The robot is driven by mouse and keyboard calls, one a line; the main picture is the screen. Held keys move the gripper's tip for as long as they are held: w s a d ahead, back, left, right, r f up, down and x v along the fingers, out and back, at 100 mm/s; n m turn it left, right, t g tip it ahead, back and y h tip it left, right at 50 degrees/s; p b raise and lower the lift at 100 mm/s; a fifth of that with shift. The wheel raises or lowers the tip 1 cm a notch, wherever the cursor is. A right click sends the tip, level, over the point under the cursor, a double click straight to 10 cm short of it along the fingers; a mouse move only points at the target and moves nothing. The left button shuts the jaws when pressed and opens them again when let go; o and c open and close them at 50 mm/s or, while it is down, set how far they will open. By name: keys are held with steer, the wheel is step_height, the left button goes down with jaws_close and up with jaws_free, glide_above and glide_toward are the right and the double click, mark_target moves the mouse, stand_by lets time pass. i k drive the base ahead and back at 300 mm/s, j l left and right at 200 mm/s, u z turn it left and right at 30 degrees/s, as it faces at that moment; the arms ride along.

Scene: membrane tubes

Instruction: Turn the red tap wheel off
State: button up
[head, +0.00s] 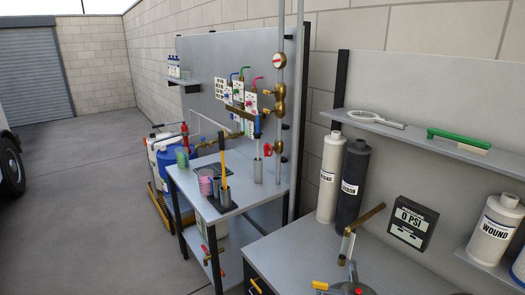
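A red tap wheel (268,150) sits low on the vertical pipe (281,120) at the right end of the grey back panel, just above the table's back edge. It is small here, and I cannot tell from its shape whether it stands open or closed. A round red-and-white gauge (280,60) and brass fittings (279,108) are on the same pipe above it. My gripper does not show in the head view, so I cannot see its place relative to the wheel.
The grey table (245,196) in front of the wheel carries a clear cylinder (258,171), cups (206,183) and upright yellow tools (224,170). A nearer bench (300,250) with white and dark canisters (353,180) stands at right. Open floor (90,210) lies at left.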

mark_target(266, 146)
steer(key=i+j+z, duration=0.1)
steer(key=i+j, duration=0.9)
steer(key=i+j+z, duration=0.15)
steer(key=i+j, duration=0.85)
steer(key=j, duration=0.15)
steer(key=i+j+z, duration=0.15)
steer(key=i+j, duration=0.3)
steer(key=i+l, duration=0.1)
steer(key=l, duration=0.25)
